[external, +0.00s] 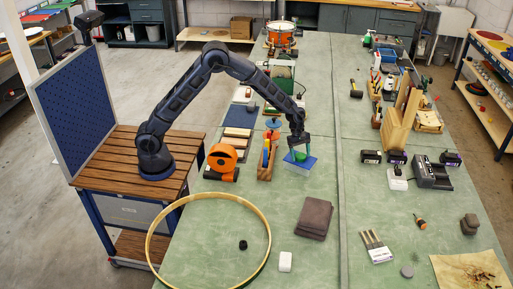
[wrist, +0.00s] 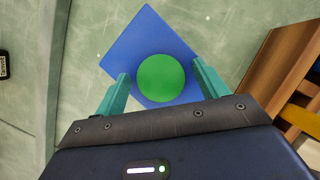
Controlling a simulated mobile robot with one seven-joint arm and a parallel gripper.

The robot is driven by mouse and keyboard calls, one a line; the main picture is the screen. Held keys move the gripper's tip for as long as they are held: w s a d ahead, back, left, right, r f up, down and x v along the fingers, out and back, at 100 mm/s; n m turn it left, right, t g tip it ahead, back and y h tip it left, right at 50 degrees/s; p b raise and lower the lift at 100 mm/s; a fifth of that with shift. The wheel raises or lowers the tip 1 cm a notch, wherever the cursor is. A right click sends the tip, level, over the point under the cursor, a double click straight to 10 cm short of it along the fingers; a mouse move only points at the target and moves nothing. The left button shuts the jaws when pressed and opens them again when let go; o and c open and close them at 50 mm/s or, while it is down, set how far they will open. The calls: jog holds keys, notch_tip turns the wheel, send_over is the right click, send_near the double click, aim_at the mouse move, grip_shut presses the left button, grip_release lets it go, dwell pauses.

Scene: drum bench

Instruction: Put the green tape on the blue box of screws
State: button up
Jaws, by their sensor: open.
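The green tape (wrist: 161,78), a round green disc, lies on the blue lid of the box of screws (wrist: 150,35) in the wrist view. It sits toward the corner of the lid nearest my gripper. In the external view the blue box (external: 299,168) stands on the green bench top, with a spot of green (external: 300,157) on it under my gripper (external: 299,153). My gripper (wrist: 161,70) is open, its two teal fingers on either side of the tape with gaps showing. The near edge of the box is hidden by the gripper body.
A wooden caddy of tools (external: 266,163) stands just left of the box. An orange tape measure-like object (external: 222,160) is farther left. A wooden block rack (external: 402,122) stands to the right. The bench between is clear.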

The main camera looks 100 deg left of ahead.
jog(key=v, duration=1.2)
jog(key=s+d+r+m, duration=0.6)
jog(key=s+r, duration=0.4)
jog(key=r, duration=0.1)
jog(key=s+d+r+m+y, duration=0.1)
jog(key=s+d+r+m, duration=0.25)
jog(key=s, duration=0.45)
jog(key=s+d+r+m+t, duration=0.1)
jog(key=s+d+r+m, duration=0.25)
jog(key=s, duration=0.45)
jog(key=s+d+r+m+y, duration=0.1)
jog(key=s+d+r+m, duration=0.1)
jog(key=s+m, duration=0.45)
jog(key=s+d+f+m+t+y, duration=0.1)
jog(key=s+m, duration=0.4)
jog(key=s, duration=1)
jog(key=shift+s+d+f+y, duration=0.3)
jog(key=shift+d+f, duration=0.1)
jog(key=shift+f, duration=0.2)
